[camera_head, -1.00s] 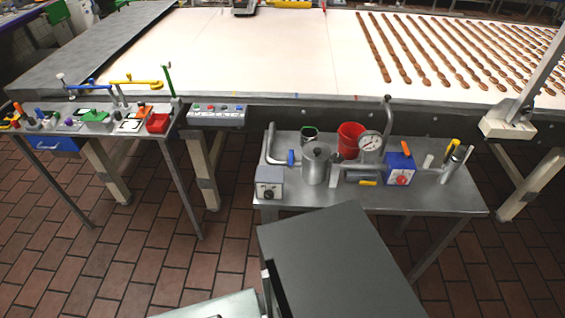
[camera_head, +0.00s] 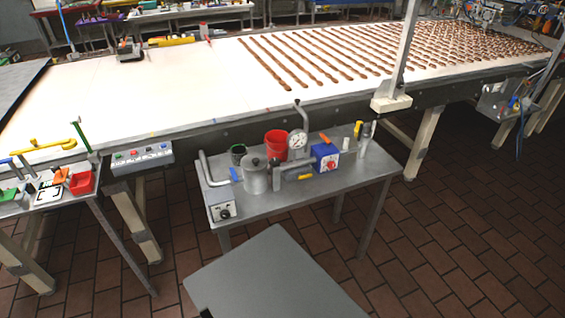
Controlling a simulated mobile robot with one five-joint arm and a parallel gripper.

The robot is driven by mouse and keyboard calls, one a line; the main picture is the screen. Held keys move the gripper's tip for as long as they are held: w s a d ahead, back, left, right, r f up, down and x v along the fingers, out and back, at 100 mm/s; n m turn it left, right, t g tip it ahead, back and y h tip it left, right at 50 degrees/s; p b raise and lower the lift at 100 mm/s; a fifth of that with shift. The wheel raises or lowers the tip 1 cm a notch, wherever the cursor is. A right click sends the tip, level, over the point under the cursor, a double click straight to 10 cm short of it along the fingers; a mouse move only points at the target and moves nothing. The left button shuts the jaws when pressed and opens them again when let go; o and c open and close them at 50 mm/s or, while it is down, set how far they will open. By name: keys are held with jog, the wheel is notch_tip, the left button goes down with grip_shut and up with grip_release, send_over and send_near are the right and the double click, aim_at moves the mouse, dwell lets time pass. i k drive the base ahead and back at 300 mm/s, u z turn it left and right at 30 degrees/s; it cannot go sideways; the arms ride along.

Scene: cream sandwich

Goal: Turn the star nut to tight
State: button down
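I cannot make out a star nut for certain in the head view. A grey metal side table (camera_head: 340,190) carries several fittings. Among them are a blue box with a red dial (camera_head: 325,157), a round pressure gauge (camera_head: 297,141), a metal pot (camera_head: 255,176) and a grey box with a black knob (camera_head: 222,210). An upright metal fitting (camera_head: 365,136) stands at the table's right end, too small to read in detail. My gripper is not in view.
A long white conveyor (camera_head: 150,95) with brown strips runs behind the table. A tool table with a red bin (camera_head: 81,182) stands at the left. A post with a pale foot (camera_head: 391,103) rises at the conveyor's edge. Tiled floor (camera_head: 450,240) is clear at the right.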

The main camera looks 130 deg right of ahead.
aim_at(275, 161)
jog(key=z, duration=2.4)
jog(key=k, duration=0.95)
jog(key=z, duration=1.45)
jog(key=i, duration=0.25)
jog(key=z, duration=0.2)
